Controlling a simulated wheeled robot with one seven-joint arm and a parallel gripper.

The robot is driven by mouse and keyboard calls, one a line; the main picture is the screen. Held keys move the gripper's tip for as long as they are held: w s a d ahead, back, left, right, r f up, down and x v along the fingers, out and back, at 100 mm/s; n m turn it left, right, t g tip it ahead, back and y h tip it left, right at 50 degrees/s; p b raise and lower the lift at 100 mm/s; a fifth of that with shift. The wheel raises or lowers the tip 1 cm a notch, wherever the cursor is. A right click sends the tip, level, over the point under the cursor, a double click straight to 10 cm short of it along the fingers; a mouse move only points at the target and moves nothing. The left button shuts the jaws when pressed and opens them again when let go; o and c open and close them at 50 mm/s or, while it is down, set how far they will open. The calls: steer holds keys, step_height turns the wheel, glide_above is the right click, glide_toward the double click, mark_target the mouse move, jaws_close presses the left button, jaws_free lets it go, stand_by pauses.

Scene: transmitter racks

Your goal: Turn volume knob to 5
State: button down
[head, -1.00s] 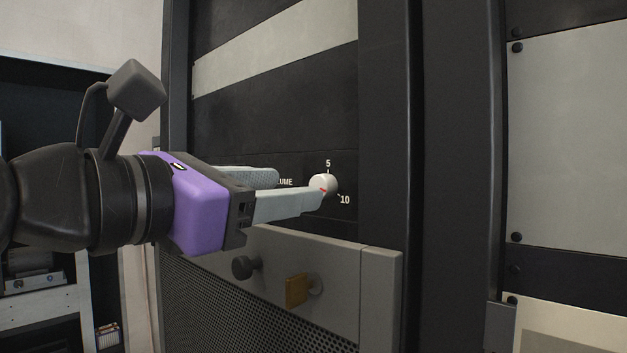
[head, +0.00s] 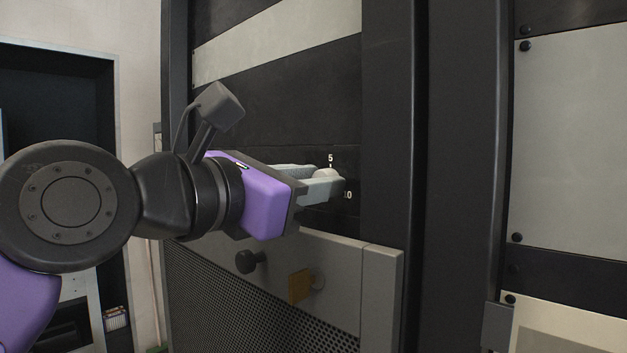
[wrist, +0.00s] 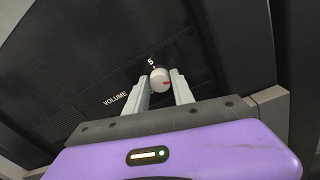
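The white volume knob (head: 326,175) sits on the black rack panel, with the label 5 above it and 10 at its lower right. The near finger hides part of the knob in the head view.
Below the panel, a dark round knob (head: 251,261) and an orange-brown square tag or handle (head: 300,286) stick out from a grey plate. A black rack post (head: 395,130) rises just right of the volume panel.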

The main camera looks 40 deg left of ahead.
steer(key=shift+n, duration=0.3)
steer(key=n, duration=0.6)
steer(key=n+b, duration=0.1)
steer(key=n, duration=0.6)
steer(key=n+h+b, duration=0.1)
steer(key=n, duration=0.5)
steer(key=shift+a+g, duration=0.3)
steer(key=shift+a, duration=0.1)
steer(key=shift+n, duration=0.4)
steer(key=c, duration=1.1)
jaws_free()
